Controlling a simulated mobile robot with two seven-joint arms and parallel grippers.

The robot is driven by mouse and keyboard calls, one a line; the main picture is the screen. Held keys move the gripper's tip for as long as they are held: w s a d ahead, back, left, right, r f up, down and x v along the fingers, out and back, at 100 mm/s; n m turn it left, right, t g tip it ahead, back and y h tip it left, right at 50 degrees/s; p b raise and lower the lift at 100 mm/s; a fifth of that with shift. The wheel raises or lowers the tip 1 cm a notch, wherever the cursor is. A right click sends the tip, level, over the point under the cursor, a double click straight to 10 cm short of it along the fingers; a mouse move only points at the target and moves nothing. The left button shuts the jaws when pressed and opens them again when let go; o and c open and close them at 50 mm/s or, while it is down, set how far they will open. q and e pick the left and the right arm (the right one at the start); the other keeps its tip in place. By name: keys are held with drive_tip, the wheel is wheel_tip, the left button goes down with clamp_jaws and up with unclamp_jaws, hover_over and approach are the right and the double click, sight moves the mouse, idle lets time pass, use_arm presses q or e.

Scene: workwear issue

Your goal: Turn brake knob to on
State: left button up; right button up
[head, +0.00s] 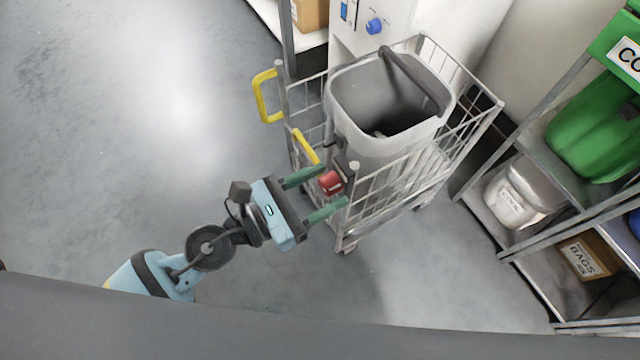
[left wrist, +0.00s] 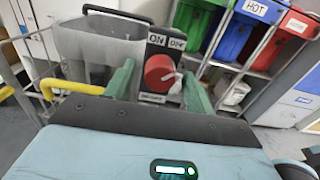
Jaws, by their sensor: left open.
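The red brake knob (head: 331,182) sits on a dark plate at the near corner post of the wire trolley (head: 375,190). The pointer slants to the right of the knob. My left gripper (head: 320,194) is open, its green fingers on either side of the knob. I cannot tell whether they touch it. My right gripper is not in view.
A grey bin (head: 365,100) stands in the trolley, which has yellow handles (head: 265,97). A shelf rack (head: 545,240) with a green bin (head: 600,130) and a white container (head: 520,195) stands at the right. The floor at the left is clear.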

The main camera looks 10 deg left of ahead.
use_arm(q)
drive_tip(key=shift+c, duration=0.3)
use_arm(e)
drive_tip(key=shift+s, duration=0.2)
use_arm(q)
drive_tip(key=shift+c, duration=1.3)
drive_tip(key=c, duration=0.7)
drive_tip(key=shift+o, duration=0.2)
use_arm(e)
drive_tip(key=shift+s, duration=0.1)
